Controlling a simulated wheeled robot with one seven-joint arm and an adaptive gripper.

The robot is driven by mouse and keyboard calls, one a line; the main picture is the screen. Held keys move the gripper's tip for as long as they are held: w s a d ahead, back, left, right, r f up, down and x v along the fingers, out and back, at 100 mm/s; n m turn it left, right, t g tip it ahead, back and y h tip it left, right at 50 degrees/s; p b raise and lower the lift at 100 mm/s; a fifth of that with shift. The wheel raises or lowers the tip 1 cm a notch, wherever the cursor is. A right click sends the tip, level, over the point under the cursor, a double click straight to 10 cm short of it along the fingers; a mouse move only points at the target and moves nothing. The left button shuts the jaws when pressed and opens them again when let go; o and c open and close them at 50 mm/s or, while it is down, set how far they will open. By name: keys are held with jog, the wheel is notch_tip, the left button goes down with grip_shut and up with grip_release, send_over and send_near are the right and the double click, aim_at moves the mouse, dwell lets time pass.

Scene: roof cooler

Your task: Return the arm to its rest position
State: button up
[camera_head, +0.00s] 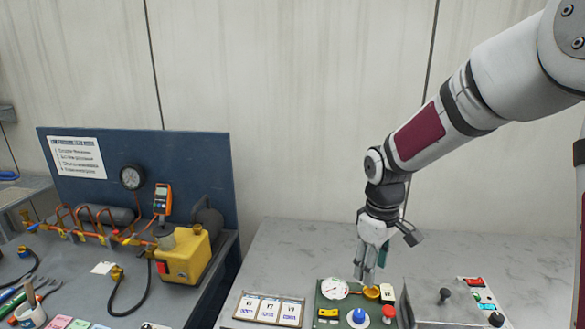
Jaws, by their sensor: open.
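My gripper (367,270) hangs at the end of my arm, pointing down above the back edge of a small green panel (328,304). The panel lies on the grey marble-like counter (277,248) and carries a white round gauge (334,288), a brass-coloured fitting (372,292), and blue and red knobs. The fingertips are close to the brass fitting in the picture; I cannot tell whether they touch it. Nothing shows held between the fingers. My arm reaches in from the upper right.
A board with white cards (269,309) lies left of the panel. A bench at left holds copper pipework and a yellow pump (183,257) before a blue backboard (200,160). The counter behind is clear.

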jog(key=s+r+m+t, duration=0.2)
jog(key=s+r+m, duration=0.1)
jog(key=s+r, duration=0.5)
jog(key=s+r+m+t, duration=0.3)
jog(key=s+r, duration=0.5)
jog(key=s, duration=0.7)
jog(key=shift+a+r+m, duration=0.35)
jog(key=shift+m, duration=0.35)
